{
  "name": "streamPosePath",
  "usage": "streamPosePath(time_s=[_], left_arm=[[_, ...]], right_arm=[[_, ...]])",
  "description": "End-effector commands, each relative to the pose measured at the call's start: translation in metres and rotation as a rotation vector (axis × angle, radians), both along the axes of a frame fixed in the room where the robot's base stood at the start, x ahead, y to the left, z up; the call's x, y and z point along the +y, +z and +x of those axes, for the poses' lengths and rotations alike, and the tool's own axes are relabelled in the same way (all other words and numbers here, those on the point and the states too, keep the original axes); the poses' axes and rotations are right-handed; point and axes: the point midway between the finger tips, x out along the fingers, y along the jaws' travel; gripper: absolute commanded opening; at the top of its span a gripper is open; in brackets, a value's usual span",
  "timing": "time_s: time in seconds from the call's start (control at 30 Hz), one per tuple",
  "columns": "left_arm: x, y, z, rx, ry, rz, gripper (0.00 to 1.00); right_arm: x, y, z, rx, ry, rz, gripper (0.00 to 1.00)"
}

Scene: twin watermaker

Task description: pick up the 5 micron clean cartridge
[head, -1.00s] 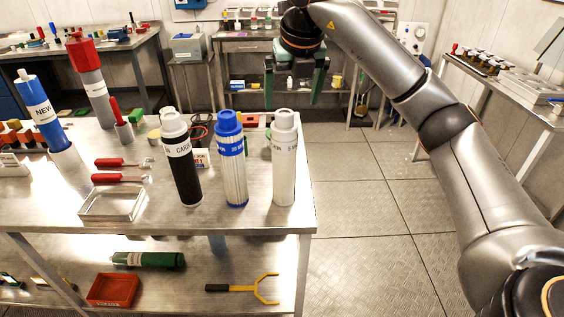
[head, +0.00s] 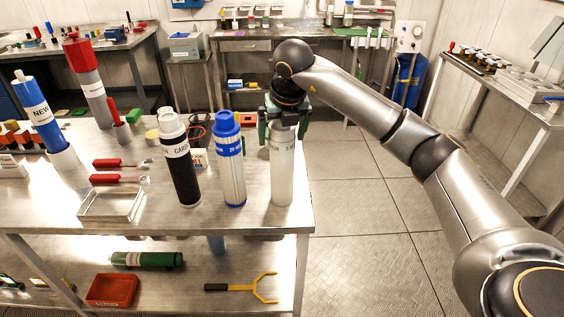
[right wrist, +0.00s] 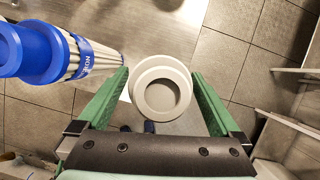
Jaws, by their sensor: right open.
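The white 5 micron cartridge (head: 282,178) stands upright near the right front corner of the steel table, and its label is partly covered by my gripper. My right gripper (head: 283,133) is open, pointing down, with its fingers on both sides of the cartridge top. In the right wrist view the white round cap (right wrist: 162,88) lies between the two green fingers of the gripper (right wrist: 164,100), with a gap on each side. I cannot tell how far down the fingers reach. My left gripper is not in view.
A blue-capped pleated cartridge (head: 230,165) stands close left of the white one, also at left in the right wrist view (right wrist: 50,52). A black carbon cartridge (head: 181,165) stands beyond it. A clear tray (head: 112,204) lies further left. Open floor (head: 365,210) lies right of the table.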

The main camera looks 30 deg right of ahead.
Motion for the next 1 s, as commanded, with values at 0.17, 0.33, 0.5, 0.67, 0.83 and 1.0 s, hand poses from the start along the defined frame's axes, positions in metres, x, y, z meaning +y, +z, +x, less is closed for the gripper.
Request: streamPosePath(time_s=[0.17,0.33,0.5,0.67,0.83,1.0], left_arm=[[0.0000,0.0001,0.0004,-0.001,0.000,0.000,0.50],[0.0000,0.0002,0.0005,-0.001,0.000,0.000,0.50],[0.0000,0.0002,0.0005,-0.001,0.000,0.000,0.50],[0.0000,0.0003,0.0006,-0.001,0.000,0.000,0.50],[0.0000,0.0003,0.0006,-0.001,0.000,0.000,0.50],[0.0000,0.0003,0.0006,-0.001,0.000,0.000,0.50]], right_arm=[[0.0002,0.0002,0.0001,0.000,0.000,0.000,0.95],[0.0002,0.0005,0.0000,0.000,0.000,0.000,0.76],[0.0002,0.0006,0.0000,0.000,0.000,0.000,0.57],[0.0002,0.0008,0.0000,0.000,0.000,0.001,0.39],[0.0002,0.0009,0.0000,-0.001,0.000,0.001,0.20],[0.0002,0.0009,0.0000,-0.001,0.000,0.001,0.01]])
